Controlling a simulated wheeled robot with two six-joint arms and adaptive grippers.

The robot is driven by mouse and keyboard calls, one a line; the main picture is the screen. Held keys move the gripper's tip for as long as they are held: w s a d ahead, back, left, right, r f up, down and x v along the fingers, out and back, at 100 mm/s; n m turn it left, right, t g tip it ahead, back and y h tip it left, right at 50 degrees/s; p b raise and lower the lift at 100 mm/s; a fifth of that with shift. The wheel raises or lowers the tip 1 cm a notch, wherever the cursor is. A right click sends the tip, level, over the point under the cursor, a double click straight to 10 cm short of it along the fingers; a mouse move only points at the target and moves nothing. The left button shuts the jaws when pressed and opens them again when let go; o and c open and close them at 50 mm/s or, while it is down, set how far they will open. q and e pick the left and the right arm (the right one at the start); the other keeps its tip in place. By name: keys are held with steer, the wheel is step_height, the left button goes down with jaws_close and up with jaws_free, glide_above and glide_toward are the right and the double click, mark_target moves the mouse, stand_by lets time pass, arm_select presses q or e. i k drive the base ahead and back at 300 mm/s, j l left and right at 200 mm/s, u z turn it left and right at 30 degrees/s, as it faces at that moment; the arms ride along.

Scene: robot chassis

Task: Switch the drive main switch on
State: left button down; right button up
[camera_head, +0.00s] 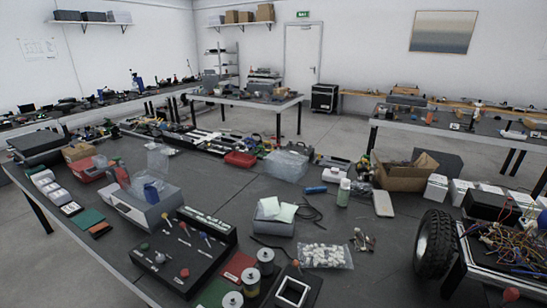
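No gripper of mine shows in the head view. A black control box (150,262) stands at the front left of the near table, with a red knob, a green knob and small levers on its top. Its raised rear part (207,224) carries a row of small labels or controls. At the right edge is a wheeled chassis (467,262) with a large black tyre (435,244) and a tangle of coloured wires (510,243). A red knob-like part (511,294) sits at its lower front. Which part is the drive main switch, and its position, I cannot tell.
The near table (380,262) is crowded. Some bare tabletop lies between the bag and the tyre.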

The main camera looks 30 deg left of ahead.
mark_target(165, 214)
steer(key=u, duration=2)
steer(key=i+j, duration=0.15)
steer(key=j, duration=0.2)
steer(key=i+j, duration=0.15)
steer(key=j, duration=0.25)
steer(key=i+j+z, duration=0.1)
steer(key=j, duration=0.25)
steer(key=i+j, duration=0.2)
steer(key=j, duration=0.2)
steer(key=i+j, duration=0.15)
steer(key=j, duration=0.25)
steer(key=i+j, duration=0.1)
steer(key=j, duration=0.3)
steer(key=i+j+z, duration=0.1)
steer(key=j, duration=0.25)
steer(key=i, duration=0.05)
